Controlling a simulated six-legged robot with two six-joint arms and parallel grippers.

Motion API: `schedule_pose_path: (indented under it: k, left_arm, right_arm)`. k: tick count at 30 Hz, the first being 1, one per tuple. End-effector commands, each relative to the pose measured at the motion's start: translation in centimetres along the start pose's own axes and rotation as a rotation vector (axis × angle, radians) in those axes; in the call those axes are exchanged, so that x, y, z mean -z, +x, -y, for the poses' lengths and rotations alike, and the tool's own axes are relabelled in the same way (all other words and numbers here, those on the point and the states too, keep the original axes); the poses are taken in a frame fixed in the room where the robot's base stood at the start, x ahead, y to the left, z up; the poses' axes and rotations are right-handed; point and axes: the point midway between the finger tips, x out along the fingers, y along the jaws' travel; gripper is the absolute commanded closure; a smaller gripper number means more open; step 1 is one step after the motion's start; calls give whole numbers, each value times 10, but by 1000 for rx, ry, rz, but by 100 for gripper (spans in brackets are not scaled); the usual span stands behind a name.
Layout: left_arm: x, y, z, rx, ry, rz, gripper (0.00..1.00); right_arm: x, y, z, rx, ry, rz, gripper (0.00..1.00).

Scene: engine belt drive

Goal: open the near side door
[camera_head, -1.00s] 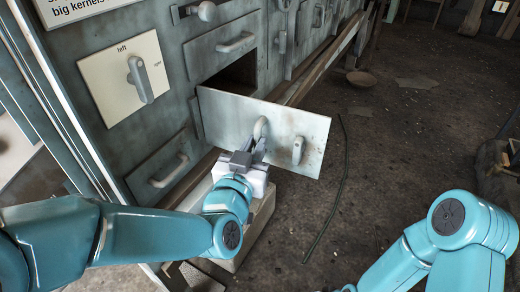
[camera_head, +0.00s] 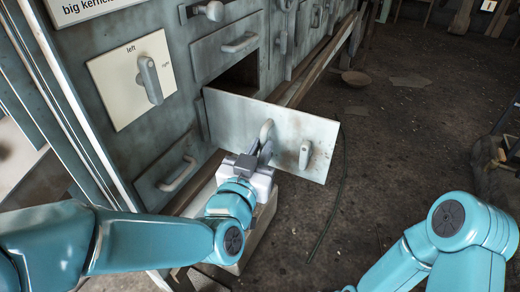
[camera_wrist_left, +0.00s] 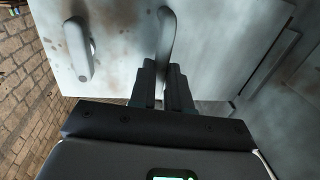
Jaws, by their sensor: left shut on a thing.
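The near side door (camera_head: 285,135) is a grey-white metal panel on the machine's front. It stands swung out from the cabinet, with a dark opening (camera_head: 240,77) showing behind its top edge. My left gripper (camera_head: 258,152) is shut on the door's handle (camera_head: 267,130). In the left wrist view the fingers (camera_wrist_left: 163,85) close around the lower part of that handle (camera_wrist_left: 166,35). A second knob or latch (camera_head: 305,152) is on the door's right part and also shows in the left wrist view (camera_wrist_left: 78,48). My right gripper is out of view; only its arm shows.
A panel marked "left" with a lever (camera_head: 150,80) is on the cabinet. Drawer handles (camera_head: 240,42) sit above and below left (camera_head: 177,173). A pale block (camera_head: 255,225) stands below the door. A dark cable (camera_head: 333,200) lies on otherwise open floor to the right.

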Motion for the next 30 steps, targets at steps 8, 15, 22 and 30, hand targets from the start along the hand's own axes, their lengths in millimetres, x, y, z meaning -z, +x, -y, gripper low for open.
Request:
schedule_pose_path:
  k: [8, 15, 22, 30]
  left_arm:
    - [4, 2, 17, 46, -16, -14, 58]
    - [3, 1, 17, 42, -15, -11, 58]
    - [2, 1, 16, 40, -15, -8, 58]
    - [0, 1, 17, 37, -14, -6, 58]
  right_arm:
    - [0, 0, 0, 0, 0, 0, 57]
    - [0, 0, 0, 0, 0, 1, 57]
    - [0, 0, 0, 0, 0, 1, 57]
    - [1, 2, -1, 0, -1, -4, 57]
